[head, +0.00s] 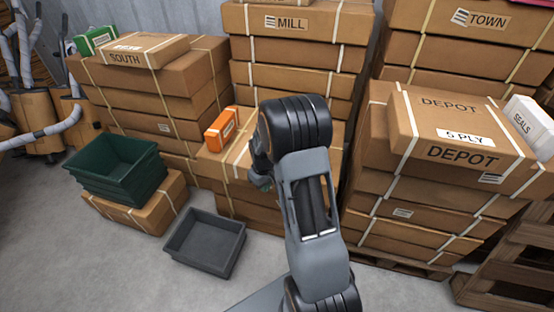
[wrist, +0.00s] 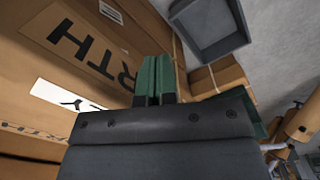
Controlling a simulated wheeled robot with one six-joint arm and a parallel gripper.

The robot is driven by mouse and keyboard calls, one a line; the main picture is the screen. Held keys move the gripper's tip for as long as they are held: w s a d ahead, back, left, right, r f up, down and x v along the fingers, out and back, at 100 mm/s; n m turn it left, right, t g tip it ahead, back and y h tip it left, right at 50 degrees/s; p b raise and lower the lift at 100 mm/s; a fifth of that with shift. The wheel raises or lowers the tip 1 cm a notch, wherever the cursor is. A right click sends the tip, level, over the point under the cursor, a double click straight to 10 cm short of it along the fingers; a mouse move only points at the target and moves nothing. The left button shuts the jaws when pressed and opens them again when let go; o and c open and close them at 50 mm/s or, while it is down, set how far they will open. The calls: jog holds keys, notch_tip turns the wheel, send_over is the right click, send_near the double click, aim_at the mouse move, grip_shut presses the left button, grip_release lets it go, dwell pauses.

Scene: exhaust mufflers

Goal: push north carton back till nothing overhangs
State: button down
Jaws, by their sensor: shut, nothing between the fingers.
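The north carton shows in the wrist view (wrist: 75,45) as a large brown face with "RTH" in dark letters and a white label, filling the left side. In the head view the middle-stack carton (head: 212,167) with white straps appears to be the same one, largely hidden by my arm. My gripper shows green fingertips in the wrist view (wrist: 155,62), pressed together and empty, beside the lettered face. Contact with the face cannot be told. In the head view my gripper (head: 262,182) is at the stack's front, partly hidden by my arm. How far the carton overhangs is hidden.
A small orange box (head: 221,129) sits on the carton's left part. A grey bin (head: 205,243) lies on the floor in front. Green bins (head: 115,165) rest on a floor carton at left. The DEPOT stack (head: 450,185) stands close on the right, beside a wooden pallet (head: 510,265).

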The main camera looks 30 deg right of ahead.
jog(key=shift+w+d, duration=2.15)
jog(key=shift+d, duration=0.35)
jog(key=shift+w+d, duration=2.1)
jog(key=shift+d, duration=0.45)
jog(key=shift+w+d, duration=2.15)
jog(key=shift+d, duration=0.35)
jog(key=shift+s+a+r+p, duration=0.45)
jog(key=shift+s+a+r, duration=0.15)
jog(key=shift+a, duration=0.2)
jog(key=shift+s+a+r+p, duration=0.45)
jog(key=shift+s+a, duration=0.25)
jog(key=shift+a, duration=0.05)
jog(key=shift+r+p, duration=2.7)
jog(key=shift+r, duration=1.3)
